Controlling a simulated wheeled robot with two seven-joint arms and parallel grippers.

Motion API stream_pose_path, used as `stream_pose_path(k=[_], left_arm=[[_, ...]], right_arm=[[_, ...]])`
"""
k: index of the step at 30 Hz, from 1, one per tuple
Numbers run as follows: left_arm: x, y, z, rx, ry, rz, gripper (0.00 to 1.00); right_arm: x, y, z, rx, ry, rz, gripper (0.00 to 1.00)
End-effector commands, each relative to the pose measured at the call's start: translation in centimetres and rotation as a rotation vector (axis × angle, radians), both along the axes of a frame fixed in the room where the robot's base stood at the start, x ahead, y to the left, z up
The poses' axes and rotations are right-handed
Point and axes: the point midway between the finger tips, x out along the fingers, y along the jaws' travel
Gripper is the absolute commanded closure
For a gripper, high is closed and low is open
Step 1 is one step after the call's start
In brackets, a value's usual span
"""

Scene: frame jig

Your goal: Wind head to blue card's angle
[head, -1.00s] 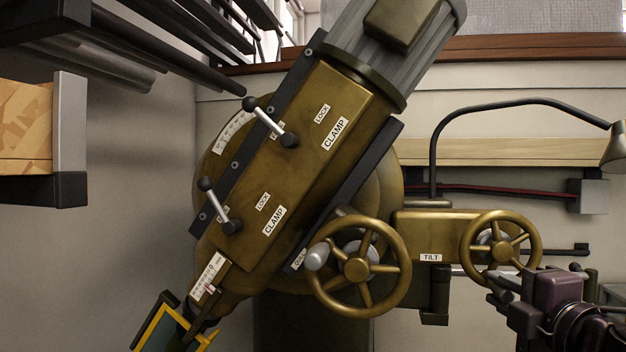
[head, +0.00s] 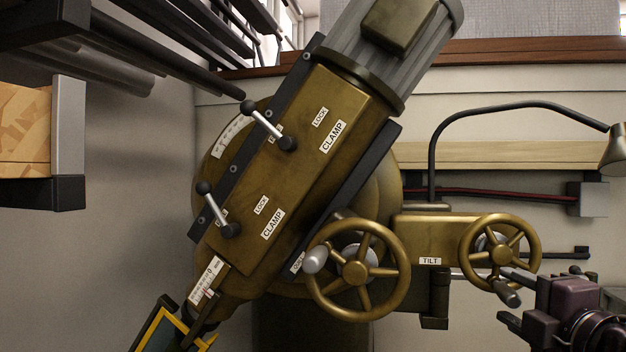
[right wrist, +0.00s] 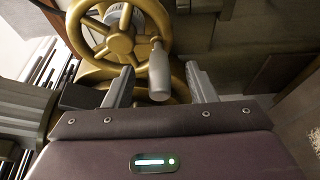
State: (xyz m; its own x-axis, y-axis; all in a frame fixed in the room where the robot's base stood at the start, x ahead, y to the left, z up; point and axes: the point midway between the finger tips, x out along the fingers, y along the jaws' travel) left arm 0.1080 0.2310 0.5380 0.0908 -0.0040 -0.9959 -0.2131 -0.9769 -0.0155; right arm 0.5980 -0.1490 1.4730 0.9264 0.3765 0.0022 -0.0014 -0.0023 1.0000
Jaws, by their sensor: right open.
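The brass-coloured machine head (head: 290,170) leans with its grey motor end to the upper right. A white angle scale (head: 232,137) shows at its left edge; its reading is too small to tell. The TILT handwheel (head: 478,270) is at the right, its grey crank handle (head: 507,293) at the lower side of the rim. My right gripper (head: 506,298) is open beside that wheel. In the right wrist view the handle (right wrist: 159,72) stands between the two spread fingers, with gaps on both sides. No blue card shows. My left gripper is not in view.
A larger handwheel (head: 398,275) with its own grey handle stands left of the TILT wheel. Two clamp levers (head: 268,125) (head: 217,210) sit on the head. A lamp arm (head: 433,150) curves above the wheels. A yellow-edged guard (head: 150,328) is at lower left.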

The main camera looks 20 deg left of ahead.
Motion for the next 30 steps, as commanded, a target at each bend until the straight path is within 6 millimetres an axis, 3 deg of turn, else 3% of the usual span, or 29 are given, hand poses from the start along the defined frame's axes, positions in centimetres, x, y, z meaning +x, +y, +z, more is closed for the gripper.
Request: stream_pose_path(k=[13, 30], left_arm=[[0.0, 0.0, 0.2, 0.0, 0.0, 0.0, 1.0], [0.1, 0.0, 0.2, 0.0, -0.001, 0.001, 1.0]], right_arm=[[-5.8, -2.4, -0.1, -0.004, 0.001, -0.002, 0.49], [-6.3, -2.5, 0.0, -0.001, 0.001, 0.0, 0.49]])
